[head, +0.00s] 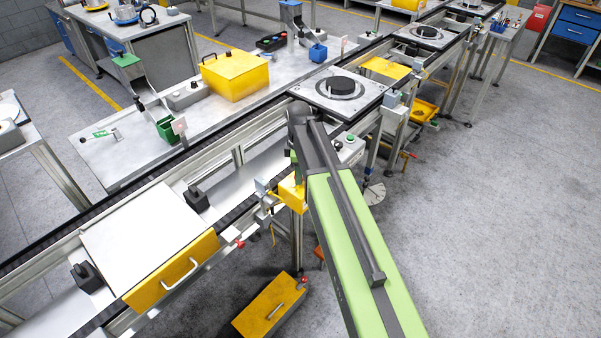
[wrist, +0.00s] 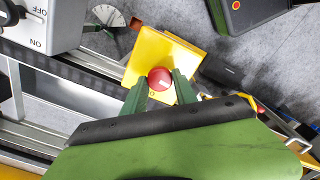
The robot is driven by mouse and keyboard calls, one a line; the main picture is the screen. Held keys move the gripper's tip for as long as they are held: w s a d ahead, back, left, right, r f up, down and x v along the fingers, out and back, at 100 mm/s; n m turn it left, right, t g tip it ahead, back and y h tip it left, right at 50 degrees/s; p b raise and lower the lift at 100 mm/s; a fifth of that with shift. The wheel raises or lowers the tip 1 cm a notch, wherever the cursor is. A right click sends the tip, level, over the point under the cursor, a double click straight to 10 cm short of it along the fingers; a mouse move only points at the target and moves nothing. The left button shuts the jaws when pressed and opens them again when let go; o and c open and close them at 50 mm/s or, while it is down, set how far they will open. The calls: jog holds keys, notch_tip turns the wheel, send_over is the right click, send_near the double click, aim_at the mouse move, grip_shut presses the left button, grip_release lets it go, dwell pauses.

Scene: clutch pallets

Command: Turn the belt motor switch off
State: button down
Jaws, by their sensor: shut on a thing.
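A yellow switch box (head: 291,194) with a round red knob is mounted on the conveyor's near side; its face (wrist: 160,48) also shows in the wrist view. The red knob (wrist: 160,78) has a short pale mark on it. My gripper (wrist: 159,84) is shut on the knob, one green finger on each side. The knob's setting cannot be read clearly. In the head view my arm hides the knob and most of the gripper.
A grey box (wrist: 38,25) marked ON and OFF sits left of the yellow box in the wrist view. The conveyor rail (head: 225,165) runs past, with a pallet (head: 340,91) on it. A yellow drawer front (head: 171,270) is at lower left. Open floor lies right.

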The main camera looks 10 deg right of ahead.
jog(key=shift+d+n, duration=0.1)
jog(key=shift+n, duration=0.4)
jog(key=shift+w, duration=0.1)
jog(key=c, duration=1)
grip_release()
jog(key=shift+o, duration=0.2)
